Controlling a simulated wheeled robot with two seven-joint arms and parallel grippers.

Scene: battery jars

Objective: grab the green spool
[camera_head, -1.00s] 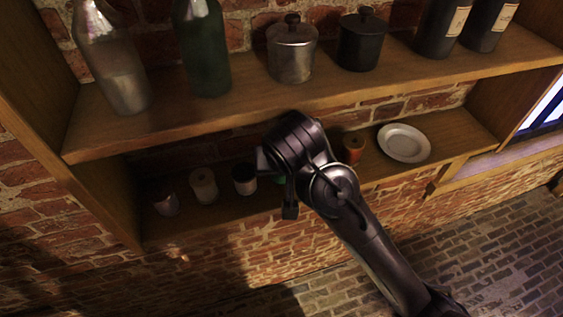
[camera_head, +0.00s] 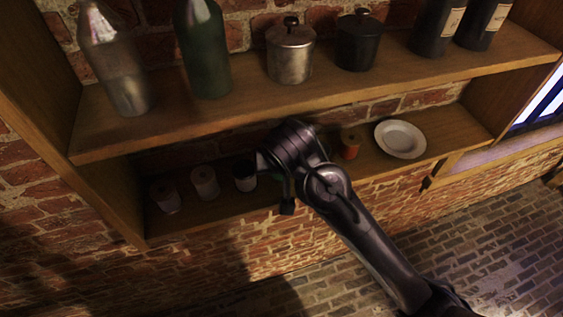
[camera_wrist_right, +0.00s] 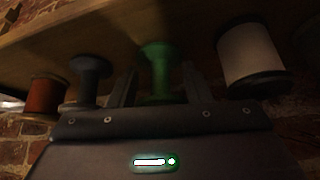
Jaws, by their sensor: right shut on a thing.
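The green spool (camera_wrist_right: 158,72) shows in the right wrist view between the two dark fingers of my right gripper (camera_wrist_right: 160,88). The gripper is shut on it, with the fingers on either side of its stem. In the head view my right arm reaches in from the lower right to the lower shelf, and its wrist hides nearly all of the green spool. My left gripper is in no view.
In the wrist view a dark grey spool (camera_wrist_right: 90,80) and an orange spool (camera_wrist_right: 44,97) stand left of the green one, and a white spool (camera_wrist_right: 250,58) stands right. The lower shelf also holds a plate (camera_head: 400,139). Bottles and lidded pots (camera_head: 290,52) stand on the upper shelf (camera_head: 240,103).

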